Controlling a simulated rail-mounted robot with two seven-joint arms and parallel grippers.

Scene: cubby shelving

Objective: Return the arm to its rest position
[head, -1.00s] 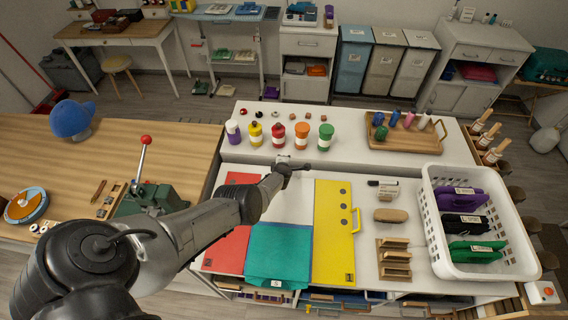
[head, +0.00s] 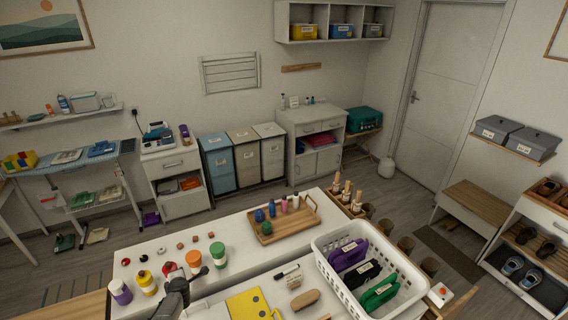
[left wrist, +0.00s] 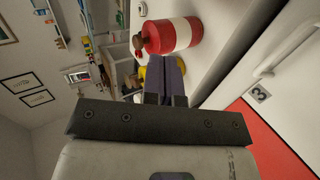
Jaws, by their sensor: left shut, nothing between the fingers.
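My left gripper (head: 190,277) shows at the bottom of the head view, just in front of the row of capped bottles. Its fingers (left wrist: 166,82) are together and empty in the left wrist view. A red bottle with a white band (left wrist: 172,36) is close beside the fingertips there. In the head view the red bottle (head: 170,268) is partly hidden by the gripper. I cannot tell whether they touch. Most of my left arm is out of the head view. My right gripper is not in view.
Purple (head: 120,292), yellow (head: 146,283), orange (head: 194,261) and green (head: 218,255) bottles stand upright in the row. A wooden tray (head: 304,217) and a white basket (head: 336,286) with pouches are to the right. A yellow folder (head: 248,304) lies in front.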

